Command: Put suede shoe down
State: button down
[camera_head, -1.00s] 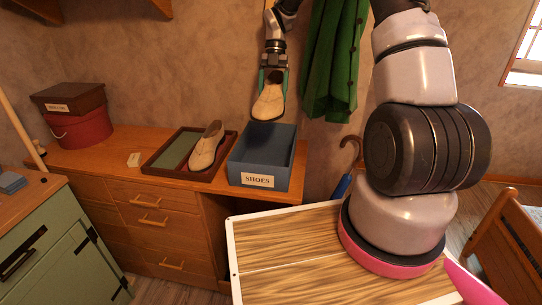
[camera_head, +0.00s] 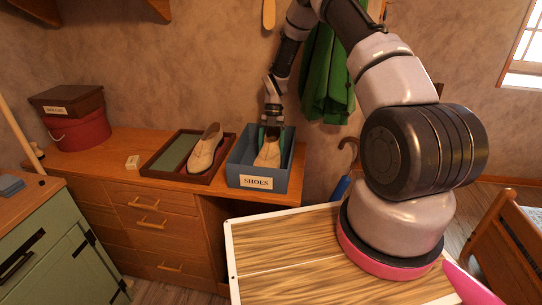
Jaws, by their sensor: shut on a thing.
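A beige suede shoe (camera_head: 267,153) is in the blue box labelled SHOES (camera_head: 257,183) on the wooden desk. My gripper (camera_head: 271,134) reaches down into the box from above and is shut on the shoe's upper end. The shoe looks tilted, toe toward the box's front wall. The front wall hides its lower part, so I cannot tell whether it touches the box floor. A second beige shoe (camera_head: 206,149) sits in the dark tray (camera_head: 152,169) left of the box.
A red round box (camera_head: 80,131) with a brown box (camera_head: 67,99) on it stands at the desk's left. A small pale card (camera_head: 132,161) lies beside the tray. A green coat (camera_head: 331,80) hangs behind my arm. A cane handle (camera_head: 348,150) shows to the right.

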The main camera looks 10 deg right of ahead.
jog(key=shift+f, duration=1.6)
grip_release()
jog(key=shift+f, duration=0.1)
jog(key=v, duration=0.7)
jog(key=shift+w+r, duration=0.1)
jog(key=shift+r, duration=0.25)
